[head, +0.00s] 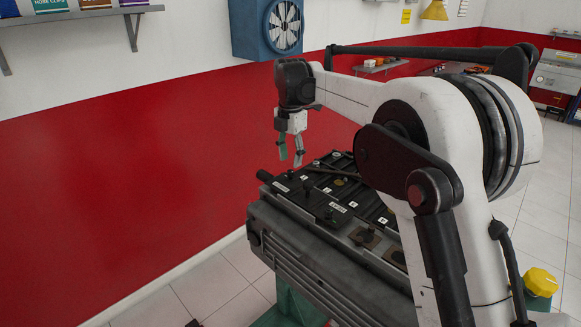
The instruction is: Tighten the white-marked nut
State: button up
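The engine trainer (329,266) stands in the middle of the view, with a black top carrying small white labels (355,205) and dark fittings. My gripper (291,160) hangs above the far left end of this top, pointing down. Its two fingers are apart, with a gap between them and nothing visible in it. I cannot pick out the white-marked nut; the parts on the top are too small to tell, and my arm hides the trainer's right side.
A red and white wall (140,170) runs behind the trainer, with a blue-framed fan (267,28) and a shelf (80,18) on it. A yellow object (541,282) is at the lower right.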

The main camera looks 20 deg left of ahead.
aim_at(290, 171)
jog(key=shift+f, duration=2.1)
grip_shut()
